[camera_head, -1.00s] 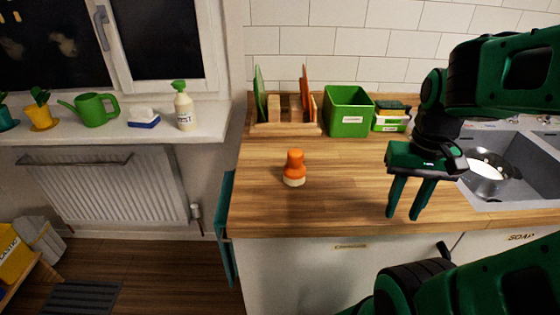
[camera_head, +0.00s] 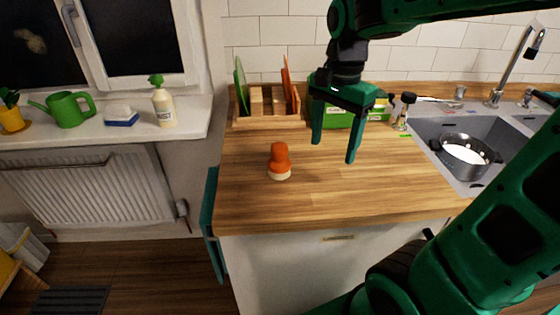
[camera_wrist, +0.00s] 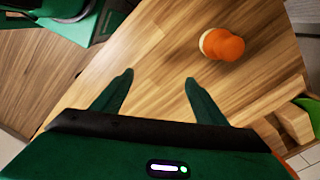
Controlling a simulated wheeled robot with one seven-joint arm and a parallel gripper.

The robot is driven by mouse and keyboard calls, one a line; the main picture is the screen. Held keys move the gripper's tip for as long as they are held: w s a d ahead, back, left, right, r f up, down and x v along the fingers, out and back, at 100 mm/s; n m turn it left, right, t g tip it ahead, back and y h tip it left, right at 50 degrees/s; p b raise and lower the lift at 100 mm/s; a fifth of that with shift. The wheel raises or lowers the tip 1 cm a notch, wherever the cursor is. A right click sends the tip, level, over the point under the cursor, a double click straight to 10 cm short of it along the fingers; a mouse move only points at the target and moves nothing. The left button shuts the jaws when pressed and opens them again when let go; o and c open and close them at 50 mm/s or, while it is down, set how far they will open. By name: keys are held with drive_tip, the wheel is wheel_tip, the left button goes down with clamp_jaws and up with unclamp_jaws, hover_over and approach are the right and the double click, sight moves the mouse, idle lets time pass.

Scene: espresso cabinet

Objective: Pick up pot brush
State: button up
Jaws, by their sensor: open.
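The pot brush (camera_head: 280,162) has an orange knob handle and a pale bristle base. It stands upright on the wooden countertop (camera_head: 370,190), toward its left side. My gripper (camera_head: 333,152) is open and empty, above the counter to the right of the brush and apart from it. In the wrist view the brush (camera_wrist: 222,44) lies beyond the fingertips, up and to the right. My gripper's two fingers (camera_wrist: 158,76) show apart there with bare wood between them. Nothing hides the brush.
A wooden rack (camera_head: 268,121) with boards stands behind the brush. A green box (camera_head: 338,118) is partly hidden behind my gripper. A bottle (camera_head: 404,110) stands near the sink, which holds a pot (camera_head: 465,150). The counter around the brush is clear.

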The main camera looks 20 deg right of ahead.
sight(279, 160)
drive_tip(key=w+a+m, duration=0.1)
drive_tip(key=w+a, duration=0.1)
drive_tip(key=a, duration=0.1)
drive_tip(key=w+a+r+m, duration=0.1)
drive_tip(key=w+a+m, duration=0.1)
drive_tip(key=w+a, duration=0.1)
drive_tip(key=w+a+r+m, duration=0.1)
drive_tip(key=w+a, duration=0.1)
drive_tip(key=a, duration=0.1)
drive_tip(key=shift+w+a, duration=0.25)
drive_tip(key=shift+w+a+m, duration=0.1)
drive_tip(key=shift+a+m, duration=0.15)
drive_tip(key=shift+m, duration=0.05)
wheel_tip(279, 160, down, 11)
drive_tip(key=shift+d+r, duration=0.1)
drive_tip(key=shift+r, duration=0.1)
drive_tip(key=c, duration=1.1)
